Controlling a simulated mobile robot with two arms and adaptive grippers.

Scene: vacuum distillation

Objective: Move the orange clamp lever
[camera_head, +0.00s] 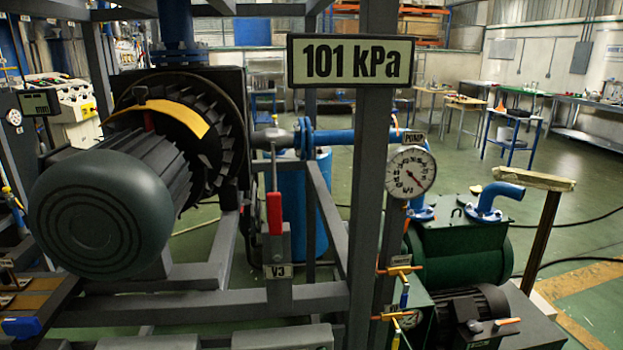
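I cannot tell for sure which part is the orange clamp lever. A small orange lever (508,321) sticks out beside the dark motor at the lower right. An upper orange-yellow handle (400,270) and a lower one (395,316) sit on thin lines by the grey post. Neither of my grippers is in view.
A grey frame post (368,200) bearing a 101 kPa sign (350,61) stands in front. A large motor (100,212) fills the left. A red-handled lever (274,212) stands above a V3 tag. A round gauge (410,172) and green pump (460,248) are right; open floor lies beyond.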

